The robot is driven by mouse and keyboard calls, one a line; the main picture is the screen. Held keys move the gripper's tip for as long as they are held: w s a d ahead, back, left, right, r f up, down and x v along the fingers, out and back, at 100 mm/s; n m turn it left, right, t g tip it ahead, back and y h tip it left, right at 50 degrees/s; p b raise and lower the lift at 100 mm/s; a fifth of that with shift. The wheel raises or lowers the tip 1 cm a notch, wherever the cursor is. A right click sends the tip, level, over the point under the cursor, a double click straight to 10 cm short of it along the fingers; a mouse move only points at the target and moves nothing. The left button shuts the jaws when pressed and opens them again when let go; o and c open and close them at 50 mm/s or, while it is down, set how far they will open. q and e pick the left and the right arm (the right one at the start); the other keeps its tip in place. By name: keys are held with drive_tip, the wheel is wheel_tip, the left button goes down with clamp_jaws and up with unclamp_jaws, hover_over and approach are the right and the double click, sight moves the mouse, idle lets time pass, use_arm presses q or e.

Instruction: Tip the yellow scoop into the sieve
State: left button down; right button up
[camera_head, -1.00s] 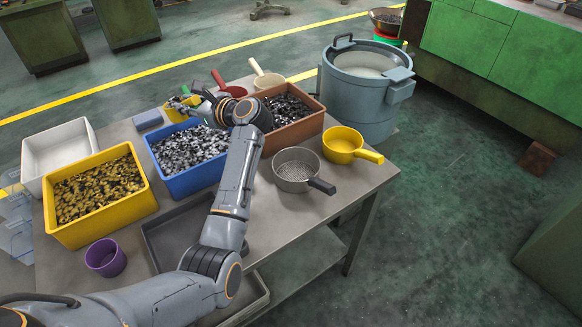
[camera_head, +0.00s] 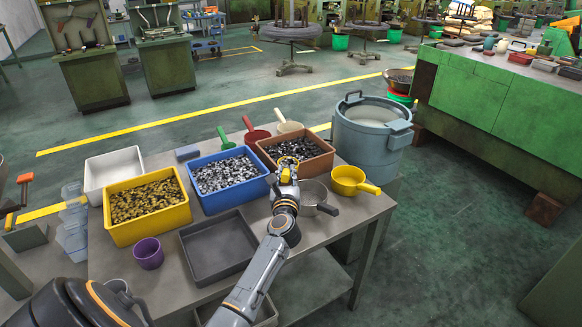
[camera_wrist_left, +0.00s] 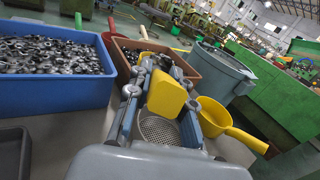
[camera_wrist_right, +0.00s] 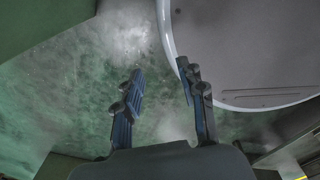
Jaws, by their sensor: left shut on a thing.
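My left gripper (camera_head: 287,168) is shut on the small yellow scoop (camera_wrist_left: 166,95), which sits between its fingers in the left wrist view. The round metal sieve (camera_head: 314,196), with a mesh bottom and dark handle, stands on the table just right of my gripper. In the left wrist view the sieve mesh (camera_wrist_left: 158,130) shows below the scoop, partly hidden by the fingers. The scoop's contents are not visible. My right gripper (camera_wrist_right: 158,88) is open and empty, seen only in its wrist view.
A yellow pan (camera_head: 347,180) stands right of the sieve. Behind are a brown box (camera_head: 318,168) and blue box (camera_head: 205,205) of metal parts, and a yellow box (camera_head: 150,231). An empty grey tray (camera_head: 218,270) lies in front. A grey-blue bucket (camera_head: 372,150) stands beyond the table.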

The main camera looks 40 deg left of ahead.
use_arm(q)
drive_tip(key=shift+w+d+f+m+t+b, duration=0.1)
drive_tip(key=shift+d+f+m+t+b, duration=0.25)
drive_tip(key=shift+f+m, duration=0.1)
drive_tip(key=w+d+f+m+p, duration=0.1)
drive_tip(key=f+m, duration=0.1)
drive_tip(key=m, duration=0.6)
drive_tip(key=w+d+f+m+t+h+p, duration=0.1)
drive_tip(key=d+f+m, duration=0.1)
drive_tip(key=m, duration=0.7)
drive_tip(key=shift+f, duration=0.35)
use_arm(e)
drive_tip(key=shift+w+a+r, duration=0.25)
drive_tip(key=shift+w, duration=0.35)
drive_tip(key=shift+w+a+r, duration=0.25)
drive_tip(key=shift+w+a, duration=0.05)
drive_tip(key=shift+w, duration=0.25)
drive_tip(key=shift+w+a+r, duration=0.25)
drive_tip(key=shift+w, duration=0.35)
use_arm(q)
drive_tip(key=shift+d, duration=0.1)
use_arm(e)
drive_tip(key=shift+a, duration=0.2)
